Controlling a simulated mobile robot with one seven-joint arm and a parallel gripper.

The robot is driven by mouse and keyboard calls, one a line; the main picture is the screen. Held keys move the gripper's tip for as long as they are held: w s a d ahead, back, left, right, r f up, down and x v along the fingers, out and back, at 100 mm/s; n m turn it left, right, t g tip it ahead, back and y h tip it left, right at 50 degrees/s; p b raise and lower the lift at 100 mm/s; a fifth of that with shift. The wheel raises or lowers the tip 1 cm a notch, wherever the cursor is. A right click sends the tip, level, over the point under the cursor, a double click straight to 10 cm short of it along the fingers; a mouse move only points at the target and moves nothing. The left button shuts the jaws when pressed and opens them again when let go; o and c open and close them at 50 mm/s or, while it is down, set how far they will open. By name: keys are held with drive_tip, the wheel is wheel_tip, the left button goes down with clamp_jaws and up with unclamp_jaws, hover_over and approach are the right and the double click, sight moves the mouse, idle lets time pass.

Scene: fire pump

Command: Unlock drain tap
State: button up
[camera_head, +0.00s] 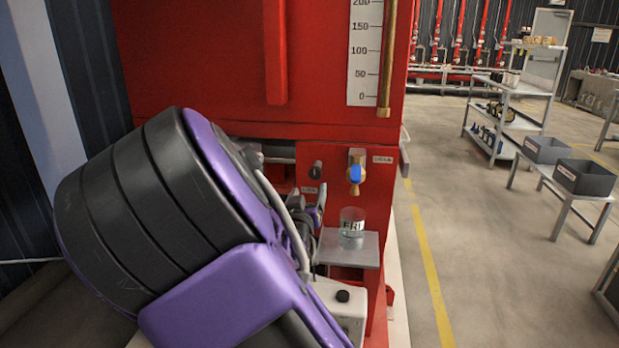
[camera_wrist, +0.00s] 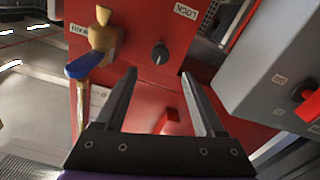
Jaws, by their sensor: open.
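The drain tap is brass with a blue handle; it shows in the head view (camera_head: 356,172) and at the upper left of the wrist view (camera_wrist: 103,38). I see no contact. In the head view my arm hides most of the gripper.
A clear glass (camera_head: 352,228) stands on a small metal shelf (camera_head: 365,250) below the tap. A grey box with a red knob (camera_wrist: 305,90) is at the right of the wrist view. Open floor (camera_head: 480,240) lies right of the red cabinet (camera_head: 200,60).

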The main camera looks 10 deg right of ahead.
sight(314, 175)
drive_tip(key=x, duration=1)
drive_tip(key=shift+w+d+b, duration=0.1)
drive_tip(key=shift+w+b, duration=0.1)
drive_tip(key=shift+b, duration=0.15)
clamp_jaws()
